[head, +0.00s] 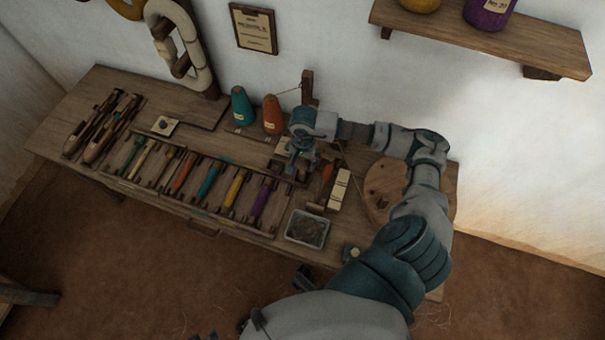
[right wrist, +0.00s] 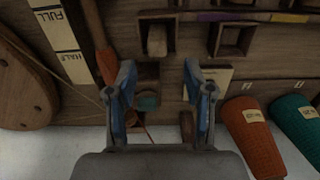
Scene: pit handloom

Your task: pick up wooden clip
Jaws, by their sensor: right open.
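My right gripper (head: 298,168) is over the back right part of the wooden bench. In the right wrist view its two blue-grey fingers (right wrist: 159,75) are spread apart with nothing gripped. A small light-brown wooden piece (right wrist: 157,41) in a square dark frame shows just beyond the fingertips; it may be the wooden clip, but I cannot tell for sure. A dark compartment with a teal bit (right wrist: 147,101) lies between the fingers. In the head view the gripper hides this spot. My left gripper is not clearly seen.
An orange cone (head: 272,115) and a teal cone (head: 241,106) stand left of the gripper. A rack of coloured bobbins (head: 206,180) lies further left.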

